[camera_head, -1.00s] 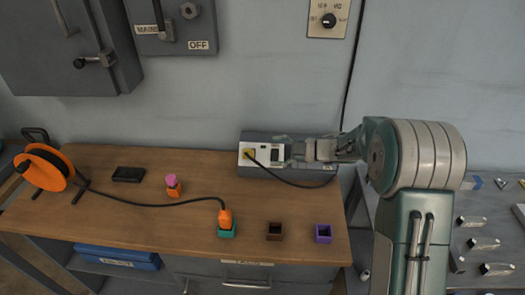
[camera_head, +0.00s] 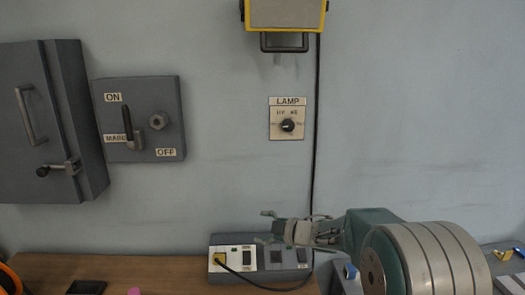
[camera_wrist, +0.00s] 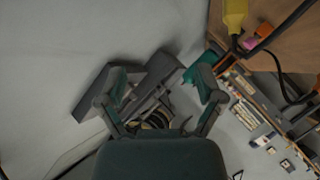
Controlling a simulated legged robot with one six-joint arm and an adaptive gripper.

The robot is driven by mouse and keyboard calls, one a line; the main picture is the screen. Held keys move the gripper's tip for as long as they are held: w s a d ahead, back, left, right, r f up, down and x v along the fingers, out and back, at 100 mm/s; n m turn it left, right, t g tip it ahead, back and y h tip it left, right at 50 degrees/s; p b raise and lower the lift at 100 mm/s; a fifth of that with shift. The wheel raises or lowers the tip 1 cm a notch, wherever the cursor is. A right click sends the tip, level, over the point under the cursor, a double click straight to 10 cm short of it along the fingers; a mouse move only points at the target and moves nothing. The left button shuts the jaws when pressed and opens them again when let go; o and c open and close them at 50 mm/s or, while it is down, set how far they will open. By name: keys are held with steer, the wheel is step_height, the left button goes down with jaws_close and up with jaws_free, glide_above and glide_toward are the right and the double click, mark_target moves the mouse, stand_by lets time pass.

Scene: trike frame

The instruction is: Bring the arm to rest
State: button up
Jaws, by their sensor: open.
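My gripper (camera_head: 265,228) points left in the head view, in front of the wall and the upper part of the grey power box (camera_head: 290,262). Its two fingers are spread. In the wrist view the open fingers (camera_wrist: 160,82) frame grey structures below, and nothing shows held between them. My arm comes in from the lower right of the head view. Whether my gripper touches the box cannot be told.
A wooden bench (camera_head: 150,268) runs along the bottom, with a black block (camera_head: 87,287) on it. The wall carries a mains switch box (camera_head: 140,120), a lamp switch (camera_head: 287,118), a grey cabinet (camera_head: 50,120) and a yellow-edged lamp (camera_head: 285,14). The wall's middle is clear.

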steer(key=s+d+r+m+t+h, duration=0.3)
steer(key=d+r+m+t+h, duration=0.2)
steer(key=d+r+m+h, duration=0.3)
steer(key=s+d+r+m+h, duration=0.3)
steer(key=s+d+m+h, duration=0.15)
steer(key=s+d, duration=0.35)
steer(key=s+f+m+g, duration=0.3)
steer(key=s+m+g, duration=0.1)
steer(key=s, duration=0.8)
steer(key=s+f+m+g, duration=0.3)
steer(key=s+g, duration=0.1)
steer(key=s, duration=0.9)
steer(key=shift+a+f+m+y, duration=0.15)
steer(key=shift+f+m+y, duration=0.15)
steer(key=shift+m+y, duration=0.05)
